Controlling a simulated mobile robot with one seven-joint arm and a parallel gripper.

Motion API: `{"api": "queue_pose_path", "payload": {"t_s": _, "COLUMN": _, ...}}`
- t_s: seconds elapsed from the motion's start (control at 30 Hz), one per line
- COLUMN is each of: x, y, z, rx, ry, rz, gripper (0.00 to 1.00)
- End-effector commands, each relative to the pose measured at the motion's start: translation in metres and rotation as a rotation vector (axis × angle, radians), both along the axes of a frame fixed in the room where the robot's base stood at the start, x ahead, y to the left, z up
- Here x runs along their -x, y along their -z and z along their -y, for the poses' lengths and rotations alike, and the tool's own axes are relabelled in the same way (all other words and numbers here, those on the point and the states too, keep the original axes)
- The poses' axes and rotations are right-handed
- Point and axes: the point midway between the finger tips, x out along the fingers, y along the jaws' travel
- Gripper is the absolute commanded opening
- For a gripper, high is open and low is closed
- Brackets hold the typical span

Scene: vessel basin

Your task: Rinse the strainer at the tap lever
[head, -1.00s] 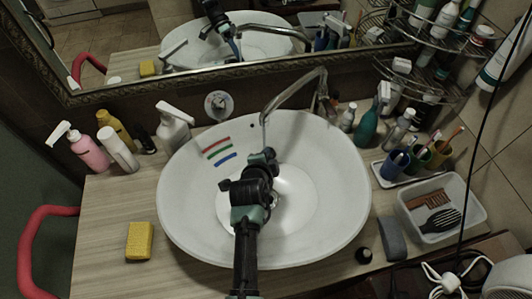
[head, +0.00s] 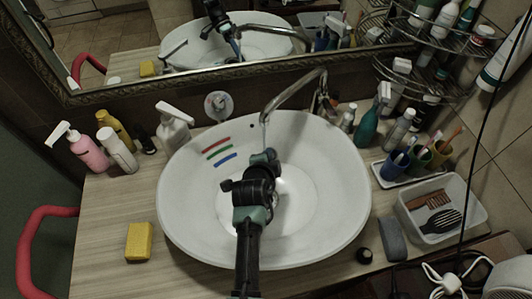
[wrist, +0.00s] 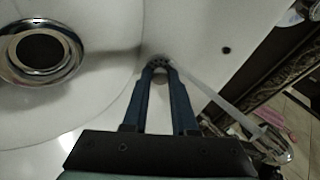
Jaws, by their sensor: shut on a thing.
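My gripper (wrist: 160,72) is shut on the strainer (wrist: 159,61), a small round perforated piece at the fingertips in the wrist view. In the head view my gripper is over the back middle of the white basin (head: 335,190), and my wrist mostly hides the strainer. The metal tap (head: 290,92) arches over the basin's back rim. A thin pale stream (wrist: 215,95) runs from the spout toward the strainer; whether it hits it squarely is hard to tell. The tap lever is not clearly distinguishable. The drain (wrist: 40,48) is open, left of the fingers.
A yellow sponge (head: 139,242) lies left of the basin. Pump bottles (head: 173,127) stand behind on the left. A toothbrush tray (head: 405,180), a comb box (head: 475,215) and a grey block (head: 391,239) are on the right. Red, green and blue stripes mark the basin wall.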

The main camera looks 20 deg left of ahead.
Motion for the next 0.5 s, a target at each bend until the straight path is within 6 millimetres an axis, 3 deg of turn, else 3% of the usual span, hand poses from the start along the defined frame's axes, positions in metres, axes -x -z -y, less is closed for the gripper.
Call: {"api": "queue_pose_path", "payload": {"t_s": 0.5, "x": 0.034, "y": -0.001, "z": 0.011, "rx": 0.001, "ry": 0.001, "rz": 0.000, "gripper": 0.00}}
